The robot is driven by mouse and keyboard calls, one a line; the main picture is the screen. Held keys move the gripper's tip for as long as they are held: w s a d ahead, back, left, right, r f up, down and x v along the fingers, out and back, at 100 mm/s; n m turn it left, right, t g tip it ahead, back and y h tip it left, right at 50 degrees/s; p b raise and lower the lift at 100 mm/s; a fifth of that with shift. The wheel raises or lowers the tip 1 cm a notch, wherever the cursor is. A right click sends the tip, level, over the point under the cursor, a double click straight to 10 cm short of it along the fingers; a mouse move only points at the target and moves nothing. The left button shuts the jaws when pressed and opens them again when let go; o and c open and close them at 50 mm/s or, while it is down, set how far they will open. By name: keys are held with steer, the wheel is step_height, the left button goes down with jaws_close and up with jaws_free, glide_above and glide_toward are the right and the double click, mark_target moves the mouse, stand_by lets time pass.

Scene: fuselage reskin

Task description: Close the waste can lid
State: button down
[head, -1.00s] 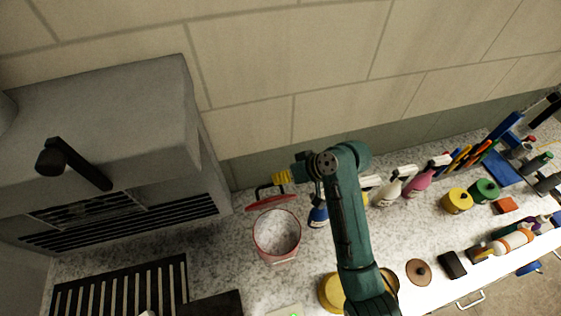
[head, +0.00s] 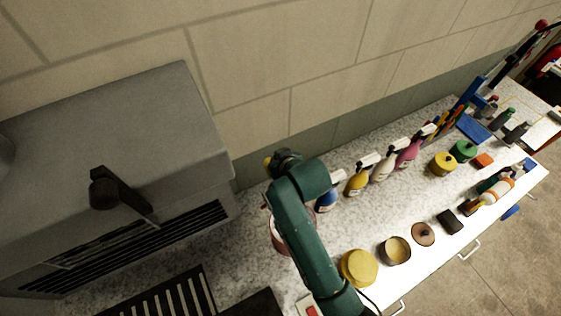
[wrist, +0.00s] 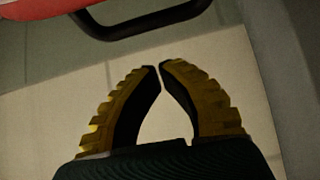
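The waste can (head: 277,240) is a pinkish-red can on the speckled counter, in the head view mostly hidden behind my arm. In the wrist view, part of its red lid (wrist: 45,8) shows at the top left, with a dark bar handle (wrist: 140,24) running across the top. My gripper (wrist: 160,67) has yellow ribbed fingers with the tips almost together and nothing between them. The handle lies beyond the fingertips, apart from them. In the head view my gripper (head: 268,162) is mostly hidden behind my wrist, near the wall. The lid's angle is hard to tell.
A grey hooded machine (head: 120,150) stands left of the can. Spray bottles, including a blue one (head: 326,200) and a yellow one (head: 358,180), stand right of my arm along the wall. A yellow round container (head: 359,267) and a slotted black grate (head: 160,300) lie nearer the front.

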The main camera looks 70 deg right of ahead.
steer(key=shift+s+a+f+p, duration=0.3)
steer(key=shift+s+a+p, duration=0.15)
steer(key=shift+s+a, duration=0.15)
steer(key=shift+s+a+f+p, duration=0.3)
steer(key=shift+s+a+p, duration=0.1)
steer(key=shift+s+a, duration=0.2)
steer(key=shift+s, duration=0.1)
steer(key=shift+s+a+b, duration=0.2)
steer(key=shift+a+b, duration=0.05)
steer(key=shift+b, duration=0.25)
